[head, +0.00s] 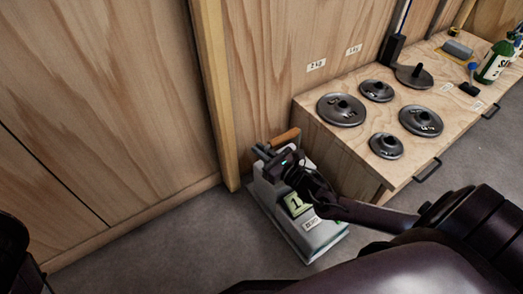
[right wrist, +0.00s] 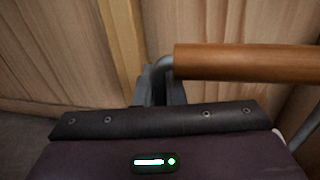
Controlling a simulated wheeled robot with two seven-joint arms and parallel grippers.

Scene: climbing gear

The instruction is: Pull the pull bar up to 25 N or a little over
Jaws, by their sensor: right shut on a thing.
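The pull bar (head: 286,136) is a brown wooden rod above a grey box-shaped force gauge (head: 325,240) on the floor. The gauge has a greenish display (head: 297,204) that my arm partly covers; a "1" shows, but I cannot read the whole value. My right gripper (head: 262,151) is shut at the bar's left end. In the right wrist view, its fingers (right wrist: 158,86) meet the bar's bent grey metal end, and the wooden bar (right wrist: 245,62) runs off to the right. My left gripper is not in view.
A wooden bench (head: 445,148) stands right of the gauge, with several dark weight discs (head: 341,110) and a green bottle (head: 492,62) on it. A plywood wall (head: 110,90) and upright post (head: 213,95) are close behind. Grey floor (head: 150,250) is free at left.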

